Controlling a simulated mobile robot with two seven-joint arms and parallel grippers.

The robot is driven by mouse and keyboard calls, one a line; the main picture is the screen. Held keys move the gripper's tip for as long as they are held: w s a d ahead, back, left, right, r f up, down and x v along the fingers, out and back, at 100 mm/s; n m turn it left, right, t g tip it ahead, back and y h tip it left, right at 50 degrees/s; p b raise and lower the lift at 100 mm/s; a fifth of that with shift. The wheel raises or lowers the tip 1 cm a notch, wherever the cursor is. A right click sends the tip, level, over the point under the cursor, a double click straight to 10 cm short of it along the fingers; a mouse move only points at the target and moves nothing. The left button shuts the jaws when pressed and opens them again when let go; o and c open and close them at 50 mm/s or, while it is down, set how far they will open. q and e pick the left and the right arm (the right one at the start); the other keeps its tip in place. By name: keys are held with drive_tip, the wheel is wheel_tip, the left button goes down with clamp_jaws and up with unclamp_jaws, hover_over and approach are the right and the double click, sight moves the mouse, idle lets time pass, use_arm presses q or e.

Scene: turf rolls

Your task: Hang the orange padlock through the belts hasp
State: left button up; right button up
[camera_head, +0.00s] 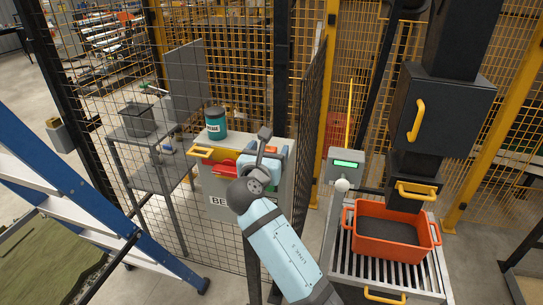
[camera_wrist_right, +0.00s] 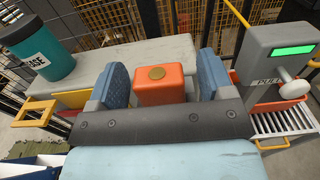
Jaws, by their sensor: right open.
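The orange padlock (camera_wrist_right: 160,92), a block with a round brass disc on top, sits at the grey cabinet top in the right wrist view. My right gripper (camera_wrist_right: 162,84) is open, with one blue-padded finger on each side of it and small gaps showing. In the head view a bit of the padlock's orange (camera_head: 270,149) shows between the fingers of the right gripper (camera_head: 263,158). Its shackle is not visible. The grey cabinet (camera_head: 222,200) has a label starting "BE", partly covered by my arm. I cannot make out the hasp. My left gripper is not in view.
A teal canister (camera_head: 216,125) stands on the cabinet's left; a yellow handle (camera_head: 201,152) and red shape (camera_head: 225,168) are at its front. Mesh fencing stands behind. A grey box with a green display (camera_head: 346,164) and an orange crate (camera_head: 363,246) on rollers are right.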

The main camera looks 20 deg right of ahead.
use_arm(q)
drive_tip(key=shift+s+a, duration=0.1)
use_arm(e)
drive_tip(key=shift+s+r, duration=0.1)
drive_tip(key=shift+a, duration=0.1)
drive_tip(key=shift+c, duration=0.4)
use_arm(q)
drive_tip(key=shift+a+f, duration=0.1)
use_arm(e)
drive_tip(key=c, duration=1)
